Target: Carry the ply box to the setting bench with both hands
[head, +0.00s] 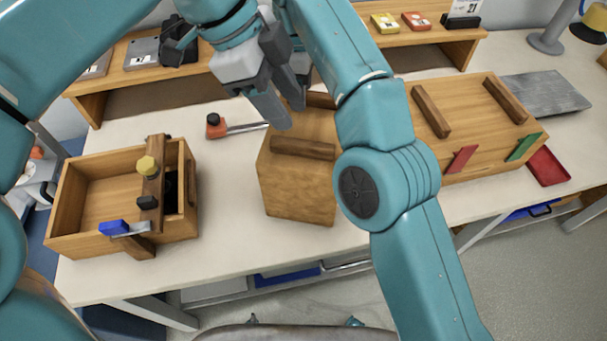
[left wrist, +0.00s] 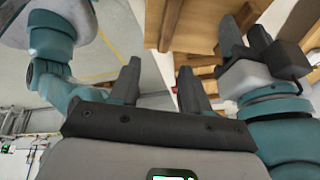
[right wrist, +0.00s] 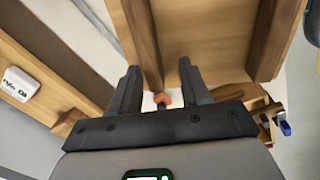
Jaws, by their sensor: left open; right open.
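The ply box (head: 297,190) stands on the white-topped bench (head: 215,245) in the middle of the head view. A dark batten (head: 303,148) lies along its near top edge; my arm hides its right side. My left gripper (head: 284,108) is open above the box's far left part. It is also open and empty in the left wrist view (left wrist: 158,76). My right gripper (right wrist: 160,80) is open; its fingers lie either side of the line of one batten (right wrist: 141,38), but contact cannot be told. The grippers are close together and overlap in the head view. I cannot tell which surface is the setting bench.
An open wooden box (head: 80,170) with clamps stands at the left. An orange-ended clamp (head: 214,126) lies behind. A wide wooden piece (head: 470,118) with two battens is at the right, beside a red tray (head: 548,167) and grey plate (head: 545,92). Raised shelves line the back.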

